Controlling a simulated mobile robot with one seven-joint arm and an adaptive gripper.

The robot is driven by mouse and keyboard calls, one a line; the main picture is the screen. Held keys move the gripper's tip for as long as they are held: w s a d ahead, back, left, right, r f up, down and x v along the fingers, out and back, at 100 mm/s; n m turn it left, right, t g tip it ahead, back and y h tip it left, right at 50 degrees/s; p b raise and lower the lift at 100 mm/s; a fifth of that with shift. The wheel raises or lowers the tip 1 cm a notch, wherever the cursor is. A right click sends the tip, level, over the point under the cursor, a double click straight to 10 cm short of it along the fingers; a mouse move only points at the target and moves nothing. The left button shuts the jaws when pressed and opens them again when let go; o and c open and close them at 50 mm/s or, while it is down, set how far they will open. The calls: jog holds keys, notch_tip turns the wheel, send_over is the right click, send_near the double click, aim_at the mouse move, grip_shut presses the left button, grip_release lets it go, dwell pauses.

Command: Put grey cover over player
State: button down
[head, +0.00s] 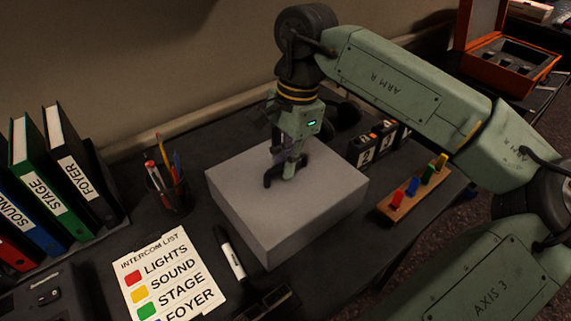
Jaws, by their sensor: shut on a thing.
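The grey cover (285,215) is a large plain box shape at the middle of the desk in the head view. My gripper (287,172) points down at the middle of its top and is shut on a dark handle (270,178) there. The cover looks level and rests on or very near the desk; I cannot tell if there is a gap under it. The player is not visible. I cannot tell whether it is under the cover.
A pen cup (168,192), a marker (229,252) and an intercom list (168,275) lie left of the cover. Binders (40,180) stand far left. Number blocks (370,145) and a wooden rack with coloured pegs (412,190) are at right. An orange case (510,55) is back right.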

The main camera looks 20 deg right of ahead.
jog(key=shift+f, duration=0.55)
jog(key=shift+f+b, duration=0.35)
jog(key=c, duration=1.7)
grip_release()
jog(key=shift+r, duration=0.15)
jog(key=shift+r+p, duration=0.25)
jog(key=shift+p, duration=0.15)
jog(key=r, duration=0.4)
jog(key=d+r+b, duration=0.1)
jog(key=r, duration=0.3)
jog(key=r+b, duration=0.1)
jog(key=r, duration=0.2)
jog(key=shift+w+d+r, duration=0.3)
jog(key=shift+d+r, duration=0.05)
jog(key=shift+r, duration=0.05)
